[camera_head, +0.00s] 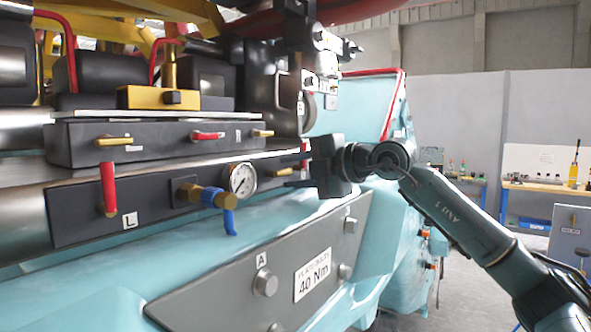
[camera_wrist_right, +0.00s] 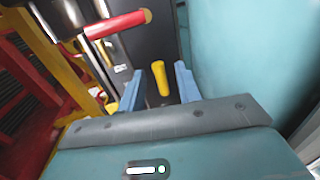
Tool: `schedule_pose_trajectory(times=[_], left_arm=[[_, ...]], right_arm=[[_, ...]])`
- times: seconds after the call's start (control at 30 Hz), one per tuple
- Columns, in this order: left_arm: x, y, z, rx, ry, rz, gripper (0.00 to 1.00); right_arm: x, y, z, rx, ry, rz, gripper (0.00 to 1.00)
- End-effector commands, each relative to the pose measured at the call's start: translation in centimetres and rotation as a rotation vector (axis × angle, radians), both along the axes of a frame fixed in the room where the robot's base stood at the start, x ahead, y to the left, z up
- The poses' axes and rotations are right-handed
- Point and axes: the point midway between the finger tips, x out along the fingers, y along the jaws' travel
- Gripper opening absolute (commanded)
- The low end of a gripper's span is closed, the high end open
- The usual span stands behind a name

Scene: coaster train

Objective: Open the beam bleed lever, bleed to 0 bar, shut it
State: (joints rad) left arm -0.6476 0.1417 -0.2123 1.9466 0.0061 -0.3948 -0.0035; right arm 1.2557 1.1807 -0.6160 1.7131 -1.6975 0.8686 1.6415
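A dark valve block (camera_head: 150,192) on the teal train body carries a red lever (camera_head: 108,188) hanging down by an "L" label, a brass fitting with a blue lever (camera_head: 229,221), and a round white gauge (camera_head: 243,179). The gauge reading is too small to tell. A short yellow lever (camera_head: 283,172) sits right of the gauge. My right gripper (camera_head: 298,171) is at this yellow lever, open, its fingers pointing left. In the right wrist view the yellow lever (camera_wrist_right: 160,79) stands between the blue fingers (camera_wrist_right: 159,86), with gaps beside it. No label names the bleed lever legibly. My left gripper is not in view.
An upper block (camera_head: 80,150) carries yellow and red levers just above. A red lever (camera_wrist_right: 117,25) lies beyond the fingers in the wrist view. A grey panel marked 40 Nm (camera_head: 225,290) lies below. Open floor and a workbench (camera_head: 545,188) are at right.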

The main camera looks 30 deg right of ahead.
Motion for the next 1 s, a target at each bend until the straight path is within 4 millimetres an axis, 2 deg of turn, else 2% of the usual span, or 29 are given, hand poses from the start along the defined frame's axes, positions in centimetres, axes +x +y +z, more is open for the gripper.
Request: schedule_pose_trajectory(times=[0.07,0.47,0.77,1.0], left_arm=[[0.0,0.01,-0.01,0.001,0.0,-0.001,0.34],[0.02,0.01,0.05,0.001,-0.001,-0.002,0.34],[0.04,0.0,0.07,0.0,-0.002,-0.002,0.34],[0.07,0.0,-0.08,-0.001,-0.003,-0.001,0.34]], right_arm=[[-0.02,-0.01,0.0,0.0,0.0,0.0,0.34],[-0.05,-0.03,0.02,0.0,0.0,0.0,0.01],[-0.05,-0.02,0.03,-0.006,-0.002,0.0,0.0],[-0.09,0.05,0.25,-0.073,-0.03,0.0,0.0]])
